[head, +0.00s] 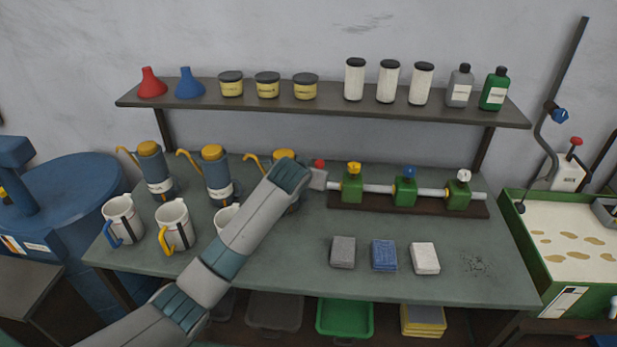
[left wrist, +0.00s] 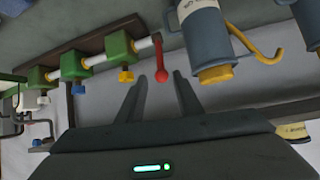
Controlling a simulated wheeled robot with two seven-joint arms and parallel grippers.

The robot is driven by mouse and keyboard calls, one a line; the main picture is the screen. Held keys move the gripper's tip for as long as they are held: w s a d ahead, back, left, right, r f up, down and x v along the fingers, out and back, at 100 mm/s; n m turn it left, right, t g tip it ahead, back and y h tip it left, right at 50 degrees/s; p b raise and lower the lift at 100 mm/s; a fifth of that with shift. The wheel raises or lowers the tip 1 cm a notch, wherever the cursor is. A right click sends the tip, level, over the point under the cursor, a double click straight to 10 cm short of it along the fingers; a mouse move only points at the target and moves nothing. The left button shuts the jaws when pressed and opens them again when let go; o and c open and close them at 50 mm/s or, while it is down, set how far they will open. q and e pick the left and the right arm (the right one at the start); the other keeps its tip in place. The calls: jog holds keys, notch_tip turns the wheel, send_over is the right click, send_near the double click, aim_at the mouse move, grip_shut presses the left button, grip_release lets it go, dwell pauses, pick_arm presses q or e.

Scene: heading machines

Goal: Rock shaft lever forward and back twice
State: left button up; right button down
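The shaft lever has a red knob (head: 320,163) at the left end of a pale shaft (head: 380,189), which runs through green blocks on a dark base (head: 420,206). In the left wrist view the red lever (left wrist: 162,76) stands between the two fingertips of my left gripper (left wrist: 159,77). A gap shows on each side, so the fingers are open around the knob and not clamped on it. In the head view my left arm reaches across the bench, and the fingers are too small to make out there. My right gripper is in neither view.
Blue cans with yellow caps and hooked spouts (head: 218,178) and white mugs (head: 174,228) stand left of the lever, close to my arm. Yellow, blue and white valve knobs (head: 409,171) top the green blocks. A shelf (head: 310,103) overhangs behind. Small blocks (head: 384,255) lie in front.

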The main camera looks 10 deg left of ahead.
pick_arm(q)
jog(key=shift+b+v, duration=0.35)
jog(key=shift+v, duration=1.25)
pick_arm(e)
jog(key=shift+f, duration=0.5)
